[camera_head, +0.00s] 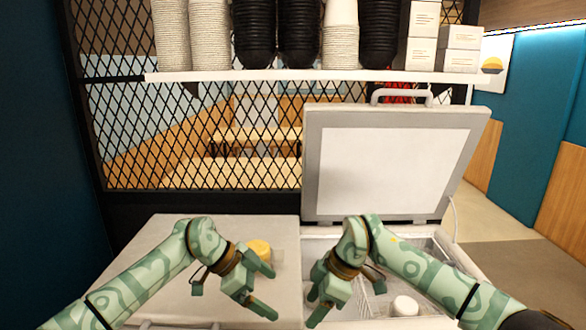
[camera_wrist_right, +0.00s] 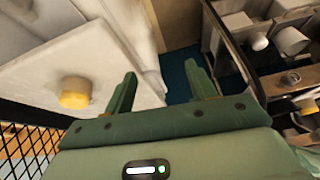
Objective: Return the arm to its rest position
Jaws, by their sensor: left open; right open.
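My left gripper (camera_head: 265,287) is open and empty above the white counter (camera_head: 180,265). My right gripper (camera_head: 314,304) is open and empty, near the left edge of the open chest unit (camera_head: 440,240). Its two green fingers also show apart in the right wrist view (camera_wrist_right: 160,72), with nothing between them. A small yellow-topped container (camera_head: 259,248) stands on the counter behind my left gripper, partly hidden by it. A yellow round object (camera_wrist_right: 75,92) on a white surface shows left of the fingers in the right wrist view.
The chest's lid (camera_head: 395,160) stands raised behind it. Inside are metal compartments and a white cylindrical item (camera_head: 404,305). A shelf (camera_head: 310,76) above holds stacked cups, bowls and boxes. A black mesh screen (camera_head: 190,135) stands behind the counter. The counter's left part is clear.

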